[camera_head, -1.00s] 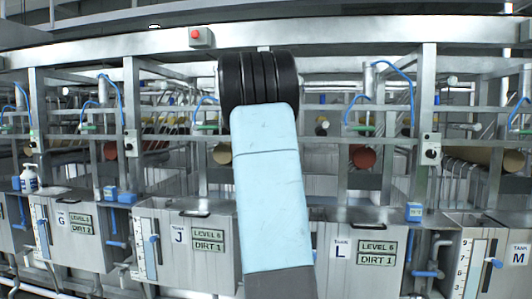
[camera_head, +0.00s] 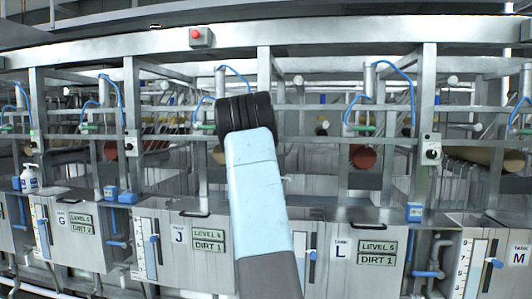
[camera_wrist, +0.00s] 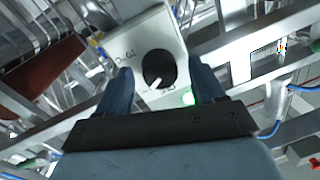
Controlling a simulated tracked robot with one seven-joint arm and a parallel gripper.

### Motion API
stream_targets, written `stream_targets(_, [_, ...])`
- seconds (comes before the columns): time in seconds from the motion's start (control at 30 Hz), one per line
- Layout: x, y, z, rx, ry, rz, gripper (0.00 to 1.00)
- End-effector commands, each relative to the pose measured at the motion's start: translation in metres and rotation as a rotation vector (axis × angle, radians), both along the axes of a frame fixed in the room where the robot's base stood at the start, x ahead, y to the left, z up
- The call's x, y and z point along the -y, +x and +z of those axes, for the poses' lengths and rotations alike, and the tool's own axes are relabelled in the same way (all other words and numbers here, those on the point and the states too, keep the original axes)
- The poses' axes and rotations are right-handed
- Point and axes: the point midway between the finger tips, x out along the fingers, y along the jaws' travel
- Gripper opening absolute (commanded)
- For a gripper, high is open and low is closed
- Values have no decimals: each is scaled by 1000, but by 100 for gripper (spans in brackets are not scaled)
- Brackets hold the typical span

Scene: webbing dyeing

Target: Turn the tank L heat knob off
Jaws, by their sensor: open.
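In the wrist view a round black knob (camera_wrist: 159,68) with a white pointer mark sits on a pale control box (camera_wrist: 128,48). My gripper (camera_wrist: 160,84) is open, with one blue finger on each side of the knob's near part. I cannot tell whether the fingers touch it. A green light (camera_wrist: 187,98) shows by the right finger. In the head view my arm hides the gripper and this knob. Tank L (camera_head: 340,275) stands right of my arm, with a label reading level 6, dirt 1.
Another knob box (camera_head: 432,150) is on the post right of tank L, and one (camera_head: 131,145) is left of tank J (camera_head: 190,265). Metal posts and rails surround the arm. A dark red roll (camera_head: 364,157) lies behind the rails. A red button box (camera_head: 200,38) is above.

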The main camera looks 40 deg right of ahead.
Motion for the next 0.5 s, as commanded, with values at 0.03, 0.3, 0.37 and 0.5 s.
stream_targets(0.03, [1,1,0,0,0,0,68])
stream_targets(0.3, [2,1,0,0,0,-1,67])
stream_targets(0.37, [2,1,0,0,0,-1,61])
stream_targets(0.5, [2,1,0,0,0,-1,48])
